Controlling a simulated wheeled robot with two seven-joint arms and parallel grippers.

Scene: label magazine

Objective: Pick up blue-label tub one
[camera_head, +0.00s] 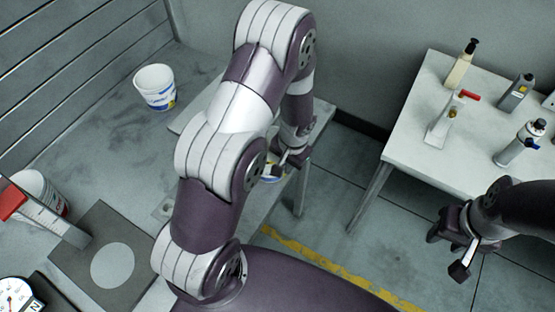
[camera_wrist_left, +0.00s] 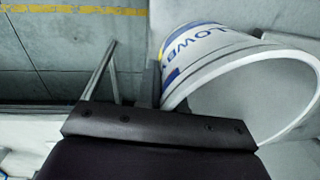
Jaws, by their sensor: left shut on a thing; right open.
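My left gripper (camera_head: 290,158) is shut on a white tub with a blue and yellow label (camera_wrist_left: 205,48). In the left wrist view the tub lies tilted, its open mouth towards the lower right and its wall at the dark finger. In the head view only a small piece of this tub (camera_head: 272,174) shows behind my left arm. I cannot tell whether it touches the table. Another white tub with a blue and yellow label (camera_head: 155,88) stands upright on the grey bench at the left. My right gripper (camera_head: 458,250) is open and empty, in front of the right table.
A white tub with a red marking (camera_head: 46,192) stands at the far left beside a red-topped object (camera_head: 12,200). A dark plate with a pale disc (camera_head: 112,265) and a dial (camera_head: 14,296) are near the front. Several bottles and tools stand on the right table (camera_head: 415,120).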

